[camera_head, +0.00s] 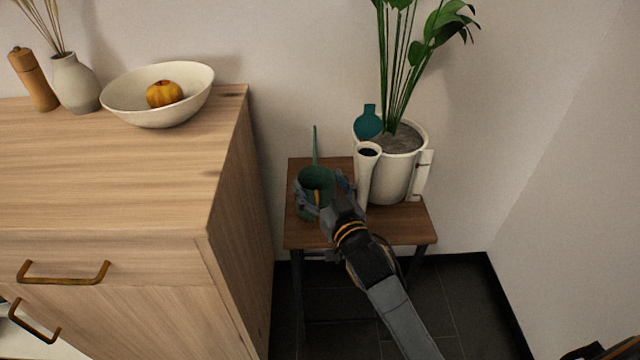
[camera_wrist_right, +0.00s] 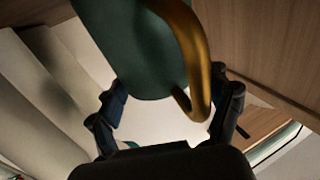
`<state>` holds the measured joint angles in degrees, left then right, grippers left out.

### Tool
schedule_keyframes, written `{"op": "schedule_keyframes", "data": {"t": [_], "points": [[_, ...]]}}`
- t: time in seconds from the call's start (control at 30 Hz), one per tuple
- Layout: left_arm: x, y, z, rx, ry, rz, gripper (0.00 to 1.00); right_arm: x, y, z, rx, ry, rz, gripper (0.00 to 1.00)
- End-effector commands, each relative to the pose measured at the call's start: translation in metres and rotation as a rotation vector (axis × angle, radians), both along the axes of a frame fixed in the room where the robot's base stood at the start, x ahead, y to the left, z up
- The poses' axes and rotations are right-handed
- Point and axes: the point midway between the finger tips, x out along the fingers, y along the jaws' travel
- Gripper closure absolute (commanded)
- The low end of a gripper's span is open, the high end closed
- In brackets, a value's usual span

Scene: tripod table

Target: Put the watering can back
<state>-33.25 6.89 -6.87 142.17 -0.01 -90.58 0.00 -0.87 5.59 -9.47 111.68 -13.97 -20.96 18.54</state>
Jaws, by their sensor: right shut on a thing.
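The watering can (camera_head: 317,178) is dark green, with a thin spout rising behind it and a gold handle on the near side. It is upright at the left part of the small wooden side table (camera_head: 408,228); I cannot tell whether it touches the top. My right gripper (camera_head: 322,192) comes from the lower right and is shut on the can, its fingers at both sides. In the right wrist view, the green body (camera_wrist_right: 135,50) and the gold handle (camera_wrist_right: 188,45) are between the fingers of the right gripper (camera_wrist_right: 168,98). My left gripper is not in view.
A white planter (camera_head: 393,180) with a tall leafy plant stands close right of the can, with white tubular parts on its sides and a teal object (camera_head: 368,122) at its rim. A wooden cabinet (camera_head: 130,190) stands left, bearing a white bowl (camera_head: 155,108). The wall is close behind.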

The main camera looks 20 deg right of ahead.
Motion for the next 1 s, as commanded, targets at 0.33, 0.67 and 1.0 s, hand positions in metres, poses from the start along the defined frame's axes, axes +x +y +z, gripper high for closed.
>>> {"op": "schedule_keyframes", "data": {"t": [0.33,0.67,1.0], "points": [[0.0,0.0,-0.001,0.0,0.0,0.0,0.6,0.0,0.0,-0.002,0.0,0.002,0.0,0.0],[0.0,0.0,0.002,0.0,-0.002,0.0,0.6,-0.01,-0.001,0.001,0.001,0.003,0.0,0.0],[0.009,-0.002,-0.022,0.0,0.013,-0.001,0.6,-0.079,-0.006,0.001,0.001,0.006,-0.001,0.0]]}}
